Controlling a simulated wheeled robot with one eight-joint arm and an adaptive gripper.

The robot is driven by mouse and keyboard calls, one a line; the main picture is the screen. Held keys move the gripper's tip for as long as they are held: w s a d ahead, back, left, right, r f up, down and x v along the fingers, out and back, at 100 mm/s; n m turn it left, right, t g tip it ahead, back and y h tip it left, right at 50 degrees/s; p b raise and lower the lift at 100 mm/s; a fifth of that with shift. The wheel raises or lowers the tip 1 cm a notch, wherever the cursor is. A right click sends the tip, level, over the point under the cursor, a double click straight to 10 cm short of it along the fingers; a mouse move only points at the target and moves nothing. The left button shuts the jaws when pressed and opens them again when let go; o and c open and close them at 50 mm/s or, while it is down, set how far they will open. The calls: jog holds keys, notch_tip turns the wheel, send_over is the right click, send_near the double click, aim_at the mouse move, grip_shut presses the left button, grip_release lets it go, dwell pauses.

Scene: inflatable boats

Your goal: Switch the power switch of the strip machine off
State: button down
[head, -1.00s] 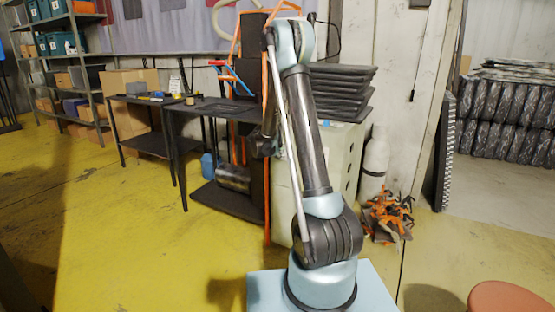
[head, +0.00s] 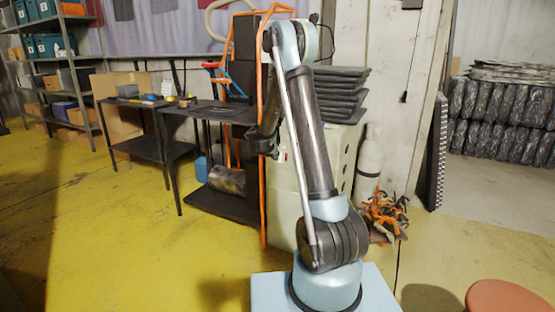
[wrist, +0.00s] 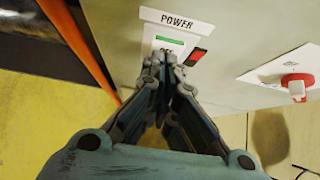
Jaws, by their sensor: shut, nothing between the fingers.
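The strip machine is a pale cabinet (head: 284,205) behind my arm in the head view. In the wrist view its white power panel (wrist: 150,32) is labelled POWER, with a green bar and a red-and-black switch part (wrist: 197,57) at its right. My gripper (wrist: 165,62) is shut and empty, its fingertips in front of the panel's lower part and just left of the red part. The fingers hide part of the panel and its lower lettering; I cannot tell whether they touch it. In the head view my gripper (head: 270,145) is dark and partly hidden against the cabinet.
A red knob (wrist: 297,82) on a white plate is to the right in the wrist view. An orange frame (head: 263,200) stands close left of the cabinet. A black table (head: 205,112) is further left. A white cylinder (head: 368,165) and an orange tangle (head: 385,212) are right.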

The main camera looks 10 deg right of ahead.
jog(key=shift+r, duration=0.75)
jog(key=v, duration=1.3)
jog(key=shift+s+a+f, duration=0.15)
jog(key=shift+a+f, duration=0.05)
jog(key=shift+f, duration=0.05)
